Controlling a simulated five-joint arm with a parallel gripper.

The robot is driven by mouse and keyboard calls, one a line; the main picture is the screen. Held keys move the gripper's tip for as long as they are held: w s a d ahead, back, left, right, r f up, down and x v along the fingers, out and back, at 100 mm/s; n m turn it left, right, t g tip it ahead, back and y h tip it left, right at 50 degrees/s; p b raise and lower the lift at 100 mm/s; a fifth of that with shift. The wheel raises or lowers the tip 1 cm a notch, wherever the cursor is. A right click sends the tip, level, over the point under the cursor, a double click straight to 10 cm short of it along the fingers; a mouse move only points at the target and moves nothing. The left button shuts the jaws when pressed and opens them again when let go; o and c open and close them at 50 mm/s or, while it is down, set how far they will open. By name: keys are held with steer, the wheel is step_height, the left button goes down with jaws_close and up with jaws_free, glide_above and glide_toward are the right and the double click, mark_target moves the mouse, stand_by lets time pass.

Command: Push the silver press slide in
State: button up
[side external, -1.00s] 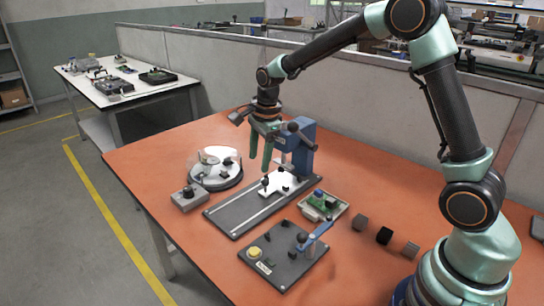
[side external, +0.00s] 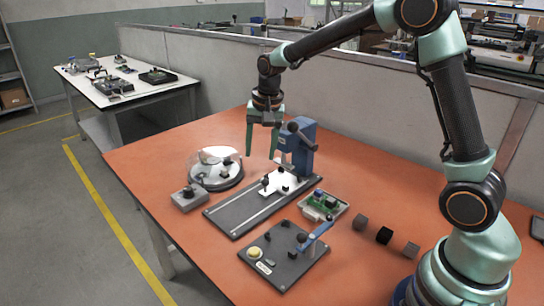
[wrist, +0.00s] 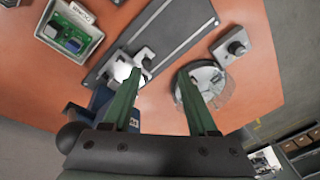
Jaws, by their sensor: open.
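The silver press slide (side external: 281,183) is a pale plate with dark knobs on a long grey rail base (side external: 240,214). It sits at the rail's far end, at the foot of the blue press (side external: 302,148). In the wrist view the slide (wrist: 124,70) shows just past the left fingertip, and the blue press (wrist: 100,112) is partly hidden behind that finger. My gripper (side external: 261,155) is open and empty, raised above the table behind the slide, left of the press column. Its two green fingers are wide apart in the wrist view (wrist: 162,74).
A round clear-covered dish (side external: 216,168) and a small grey button box (side external: 188,197) stand left of the rail. An open tray with a green board (side external: 324,204), a dark lever fixture (side external: 282,256) and several small blocks (side external: 384,235) are to the right and front.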

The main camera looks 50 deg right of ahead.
steer(key=f+n, duration=0.3)
steer(key=n, duration=0.5)
steer(key=w+f+n, duration=0.1)
steer(key=f+n, duration=0.3)
steer(key=n, duration=0.5)
steer(key=w+f+n, duration=0.1)
steer(key=f+n, duration=0.3)
steer(key=n, duration=0.4)
steer(key=shift+d+f, duration=0.15)
steer(key=a, duration=1.2)
steer(key=shift+w+a+f, duration=0.1)
steer(key=shift+a, duration=0.2)
step_height(320, 180, up, 12)
steer(key=s, duration=0.2)
steer(key=s+d+r+m+t, duration=0.1)
steer(key=s+d+r+m, duration=0.3)
steer(key=s+m, duration=0.3)
steer(key=s+d+r+m+t, duration=0.2)
steer(key=s+d+r+m, duration=0.2)
steer(key=s, duration=0.7)
steer(key=shift+s+d+r+m, duration=0.25)
steer(key=shift+d+r+m, duration=0.15)
steer(key=shift+d+m, duration=1.05)
steer(key=shift+a, duration=0.2)
